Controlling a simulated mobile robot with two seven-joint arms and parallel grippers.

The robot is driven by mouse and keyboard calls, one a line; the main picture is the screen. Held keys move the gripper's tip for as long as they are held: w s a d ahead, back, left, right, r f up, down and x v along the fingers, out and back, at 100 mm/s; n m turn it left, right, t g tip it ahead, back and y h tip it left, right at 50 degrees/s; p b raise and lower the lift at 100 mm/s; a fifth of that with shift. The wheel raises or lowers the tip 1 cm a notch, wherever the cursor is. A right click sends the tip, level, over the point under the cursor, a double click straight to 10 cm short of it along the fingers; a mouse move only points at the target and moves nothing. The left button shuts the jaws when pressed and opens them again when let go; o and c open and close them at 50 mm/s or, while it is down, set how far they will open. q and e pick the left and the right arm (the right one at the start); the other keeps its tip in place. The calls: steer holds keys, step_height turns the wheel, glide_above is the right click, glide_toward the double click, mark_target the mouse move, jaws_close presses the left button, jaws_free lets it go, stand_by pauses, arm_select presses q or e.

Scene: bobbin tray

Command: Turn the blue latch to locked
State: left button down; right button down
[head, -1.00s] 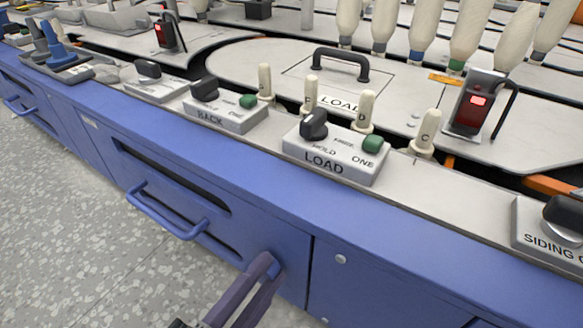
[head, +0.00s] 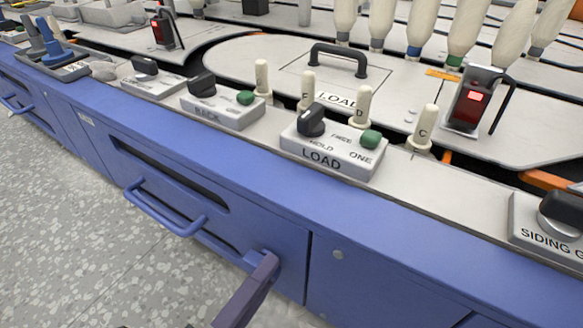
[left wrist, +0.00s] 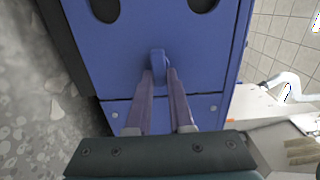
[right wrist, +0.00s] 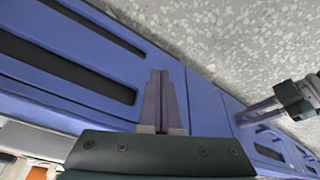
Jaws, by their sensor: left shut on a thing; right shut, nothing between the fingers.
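The blue latch (left wrist: 158,66) is on the blue front panel, near the seam between two panels. In the left wrist view its long side looks roughly square to that seam. In the head view it is mostly hidden behind my left gripper (head: 266,266), which comes up from the lower edge. My left gripper's purple fingers (left wrist: 160,82) are shut on the latch, one on each side. My right gripper (right wrist: 160,80) is shut and empty, in front of the blue panels. The left gripper (right wrist: 244,118) also shows at the right of the right wrist view.
A blue bar handle (head: 165,212) sticks out of the panel left of the latch. Above is a ledge with the LOAD switch box (head: 333,145), several pegs and other switch boxes. The speckled floor (head: 120,260) in front is clear.

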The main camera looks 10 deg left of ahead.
arm_select(q)
steer(key=shift+f, duration=0.1)
stand_by(0.4)
steer(key=c, duration=0.8)
jaws_free()
steer(key=p+v, duration=0.1)
steer(key=v, duration=0.9)
steer(key=shift+p, duration=0.3)
